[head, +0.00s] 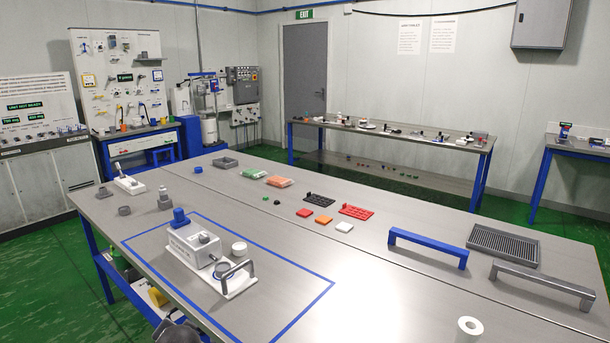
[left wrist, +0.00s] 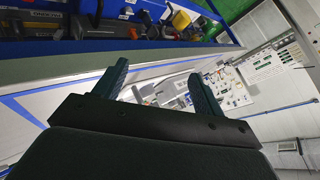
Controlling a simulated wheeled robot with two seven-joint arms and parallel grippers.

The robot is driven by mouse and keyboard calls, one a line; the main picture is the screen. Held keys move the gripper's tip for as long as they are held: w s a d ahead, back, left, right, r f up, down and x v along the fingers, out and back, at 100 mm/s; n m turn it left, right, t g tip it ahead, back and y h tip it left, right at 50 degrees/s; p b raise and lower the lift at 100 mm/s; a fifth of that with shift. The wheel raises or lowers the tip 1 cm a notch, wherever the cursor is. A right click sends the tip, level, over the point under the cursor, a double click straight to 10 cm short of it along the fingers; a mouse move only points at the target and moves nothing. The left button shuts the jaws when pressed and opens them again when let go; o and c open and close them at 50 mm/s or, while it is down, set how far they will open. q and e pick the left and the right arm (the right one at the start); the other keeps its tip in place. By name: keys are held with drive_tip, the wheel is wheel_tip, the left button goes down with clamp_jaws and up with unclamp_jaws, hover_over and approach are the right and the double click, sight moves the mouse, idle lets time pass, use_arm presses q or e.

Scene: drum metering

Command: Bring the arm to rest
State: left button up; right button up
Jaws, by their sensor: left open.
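My left gripper (left wrist: 158,88) shows in the left wrist view, with its two dark fingers spread apart and nothing between them. Beyond the fingers are the table's side and the room, seen at a tilt. In the head view a dark part of my arm shows at the bottom edge, left of centre, below the table's front edge; its fingers cannot be made out there. The steel table (head: 370,270) is in front of me. My right gripper is not in view.
A white cap (head: 239,248) stands beside the unit. A blue handle (head: 428,247), a grey handle (head: 541,284), a grate (head: 502,244) and a white roll (head: 468,329) are at the right. Coloured blocks and trays lie mid-table. The front middle is clear. Bins sit on a shelf below.

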use_arm(q)
drive_tip(key=s+d+f+n+g+h, duration=0.1)
drive_tip(key=s+d+f, duration=0.3)
drive_tip(key=s, duration=0.7)
drive_tip(key=s+d+f+g+h, duration=0.2)
drive_tip(key=s+d+f+g, duration=0.2)
drive_tip(key=s+f, duration=0.5)
drive_tip(key=s+d+f+n+g+h, duration=0.1)
drive_tip(key=s+d+f, duration=0.5)
drive_tip(key=s, duration=0.9)
drive_tip(key=shift+f+n+g+h, duration=0.3)
drive_tip(key=shift+f+g+h, duration=0.05)
drive_tip(key=shift+g+h, duration=0.4)
